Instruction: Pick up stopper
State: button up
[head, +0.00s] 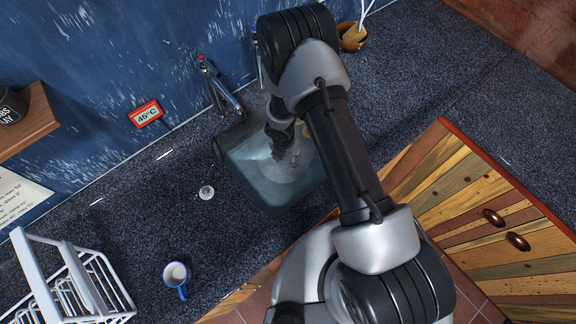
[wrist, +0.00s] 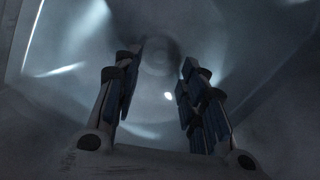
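A small round pale disc (head: 207,192), which looks like the stopper, lies on the dark speckled counter just left of the sink. The grey sink (head: 258,180) is in the middle of the head view, partly covered by my arm. My gripper (head: 292,155) points down inside the sink, right of the disc and apart from it. In the wrist view my gripper (wrist: 162,68) is open, with nothing visible between its fingers. Beyond the fingertips is a blurred round shape at the sink bottom (wrist: 157,50), probably the drain. The disc does not show in the wrist view.
A tap (head: 222,90) stands behind the sink, near a red-framed 45°C display (head: 147,114). The counter around the disc is clear.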

aim_at(288, 162)
jog(key=f, duration=0.1)
jog(key=f+b, duration=0.1)
jog(key=f, duration=0.1)
jog(key=w+f, duration=0.1)
jog(key=shift+d+f+b, duration=0.25)
jog(key=shift+f+b, duration=0.1)
jog(key=shift+b, duration=0.05)
jog(key=shift+r, duration=0.1)
jog(key=shift+s, duration=0.1)
jog(key=shift+c, duration=0.3)
grip_shut()
